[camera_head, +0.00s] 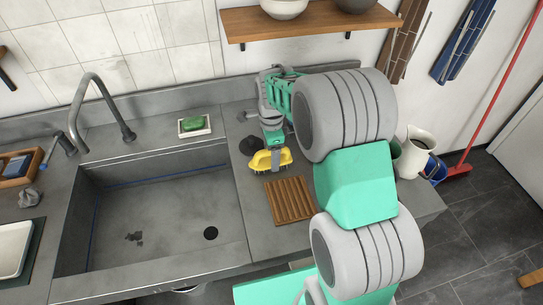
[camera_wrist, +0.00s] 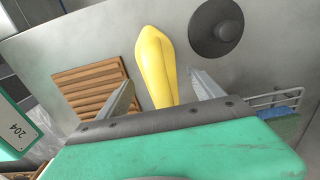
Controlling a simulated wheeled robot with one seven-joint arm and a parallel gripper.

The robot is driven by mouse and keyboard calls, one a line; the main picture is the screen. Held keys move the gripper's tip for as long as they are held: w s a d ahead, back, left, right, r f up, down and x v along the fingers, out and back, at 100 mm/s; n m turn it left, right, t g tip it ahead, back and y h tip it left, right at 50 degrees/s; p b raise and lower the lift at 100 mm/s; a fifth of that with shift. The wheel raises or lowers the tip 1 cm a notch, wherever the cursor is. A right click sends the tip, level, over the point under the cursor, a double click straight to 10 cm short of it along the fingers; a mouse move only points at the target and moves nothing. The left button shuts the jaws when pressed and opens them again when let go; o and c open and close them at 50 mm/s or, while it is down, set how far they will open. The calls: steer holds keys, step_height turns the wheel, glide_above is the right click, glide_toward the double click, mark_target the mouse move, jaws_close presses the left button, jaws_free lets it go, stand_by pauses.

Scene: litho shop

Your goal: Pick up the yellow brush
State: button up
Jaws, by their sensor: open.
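The yellow brush (camera_head: 270,160) lies on the grey counter to the right of the sink, with dark bristles showing along its lower edge. In the wrist view its yellow handle (camera_wrist: 155,65) runs up between the two fingers. My gripper (camera_head: 272,142) is at the brush from behind and above in the head view. In the wrist view my gripper (camera_wrist: 163,90) is open, with one finger on each side of the handle and a visible space on both sides. The near end of the brush is hidden behind the gripper body.
A slatted wooden board (camera_head: 290,201) lies just in front of the brush. A dark round stopper (camera_wrist: 215,27) is close beside it. The sink (camera_head: 160,215) opens to the left. A green soap on a white dish (camera_head: 194,126) sits behind. A pitcher (camera_head: 417,148) stands at right.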

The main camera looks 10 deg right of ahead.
step_height(320, 180, down, 3)
steer(key=shift+r, duration=0.2)
steer(key=c, duration=1.6)
